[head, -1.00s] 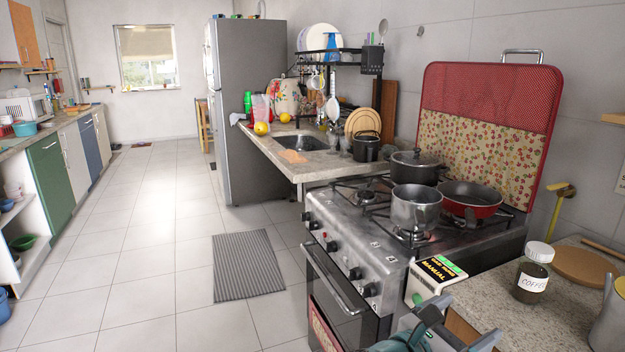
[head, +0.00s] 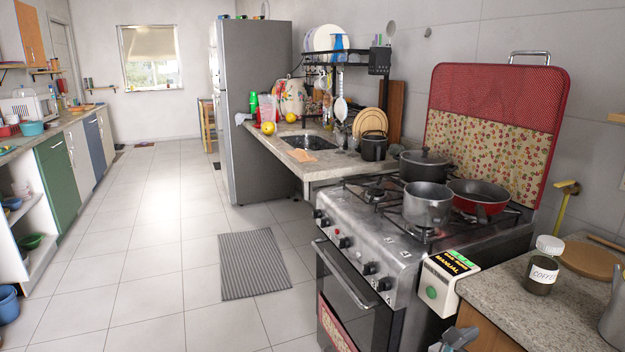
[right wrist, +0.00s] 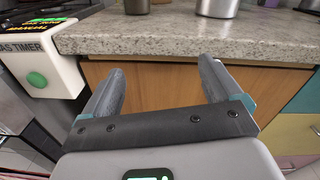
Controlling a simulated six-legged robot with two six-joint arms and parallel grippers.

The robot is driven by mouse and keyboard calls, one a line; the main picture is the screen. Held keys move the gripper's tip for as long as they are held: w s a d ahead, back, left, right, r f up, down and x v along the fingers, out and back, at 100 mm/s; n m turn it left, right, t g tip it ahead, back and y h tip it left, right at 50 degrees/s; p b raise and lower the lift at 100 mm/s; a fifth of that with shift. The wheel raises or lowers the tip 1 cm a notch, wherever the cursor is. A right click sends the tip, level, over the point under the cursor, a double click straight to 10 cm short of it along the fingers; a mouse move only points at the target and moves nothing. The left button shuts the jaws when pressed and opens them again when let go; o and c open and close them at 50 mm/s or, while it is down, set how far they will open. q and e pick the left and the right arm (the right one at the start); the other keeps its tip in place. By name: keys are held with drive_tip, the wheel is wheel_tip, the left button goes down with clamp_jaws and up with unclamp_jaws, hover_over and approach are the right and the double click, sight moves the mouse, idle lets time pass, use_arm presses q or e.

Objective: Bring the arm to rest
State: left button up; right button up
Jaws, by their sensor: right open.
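My right gripper (right wrist: 162,80) is open and empty in the right wrist view. Its two grey fingers are spread below the granite counter edge (right wrist: 200,38), in front of a wooden cabinet front (right wrist: 160,100). In the head view only a small grey part of my right gripper (head: 455,338) shows at the bottom edge, below the white gas timer box (head: 447,283). The gas timer with its green button (right wrist: 37,79) also shows at the left of the right wrist view. My left gripper is not in view.
The stove (head: 385,245) with pots and a red pan (head: 478,198) stands left of the counter. A coffee jar (head: 542,265), a round wooden board (head: 590,258) and a grey metal vessel (head: 613,325) stand on the counter. The floor at left is clear around a striped mat (head: 254,263).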

wheel_tip(320, 180, down, 18)
drive_tip(key=n+t+y, duration=0.3)
drive_tip(key=n+y, duration=0.3)
drive_tip(key=n, duration=0.6)
drive_tip(key=s+a+f+n+g+y, duration=0.1)
drive_tip(key=s+a+f+n+y, duration=0.2)
drive_tip(key=f+n, duration=0.25)
drive_tip(key=s+a+f+n+g+y, duration=0.1)
drive_tip(key=s+a+f+n+y, duration=0.25)
drive_tip(key=f+n, duration=0.2)
drive_tip(key=s+a+f+n+g+y, duration=0.35)
drive_tip(key=s+a+n, duration=0.25)
drive_tip(key=s+n, duration=0.3)
drive_tip(key=s+a+f+n+g+y, duration=0.2)
drive_tip(key=s+a+n+g+y, duration=0.2)
drive_tip(key=s+a+n, duration=0.55)
wheel_tip(320, 180, up, 14)
drive_tip(key=w+d+n+p, duration=0.1)
drive_tip(key=d+n+p, duration=0.1)
drive_tip(key=p, duration=1.2)
drive_tip(key=shift+w+d+r+n+p, duration=0.2)
drive_tip(key=shift+w+d+n+p, duration=0.2)
drive_tip(key=shift+n, duration=0.25)
